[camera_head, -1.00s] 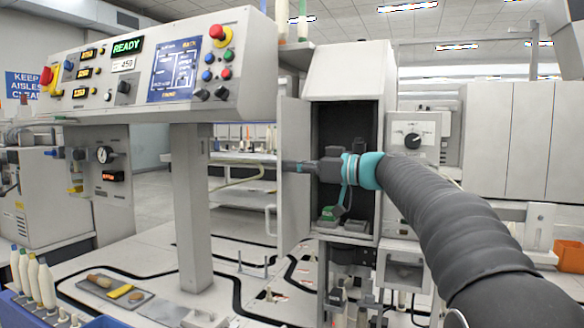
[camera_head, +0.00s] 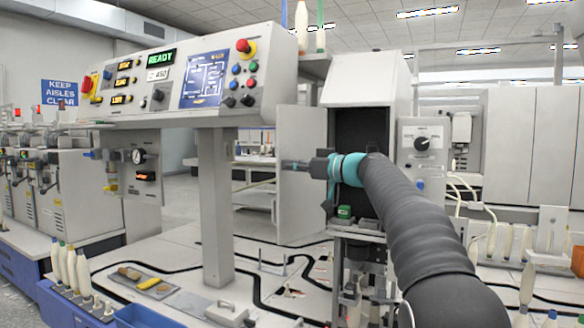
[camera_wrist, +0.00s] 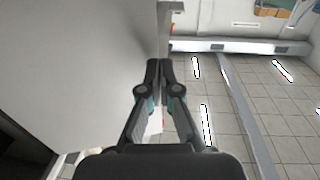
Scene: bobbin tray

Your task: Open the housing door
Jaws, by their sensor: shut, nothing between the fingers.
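The housing (camera_head: 360,88) stands right of centre in the head view, its dark inside exposed. Its pale grey door (camera_head: 302,215) stands swung out to the left of the opening. My gripper (camera_head: 285,164) reaches leftward in front of the opening, with its tips over the door's face. In the wrist view the shut, empty fingers (camera_wrist: 159,68) lie beside a large pale panel, which appears to be the door (camera_wrist: 75,65), near its edge. I cannot tell whether they touch it. My arm hides part of the opening.
A control panel (camera_head: 200,75) on a grey post (camera_head: 217,205) stands to the left of the door. A dial box (camera_head: 422,142) sits right of the housing. A tray (camera_head: 150,287) and several bobbins (camera_head: 67,268) lie at the lower left.

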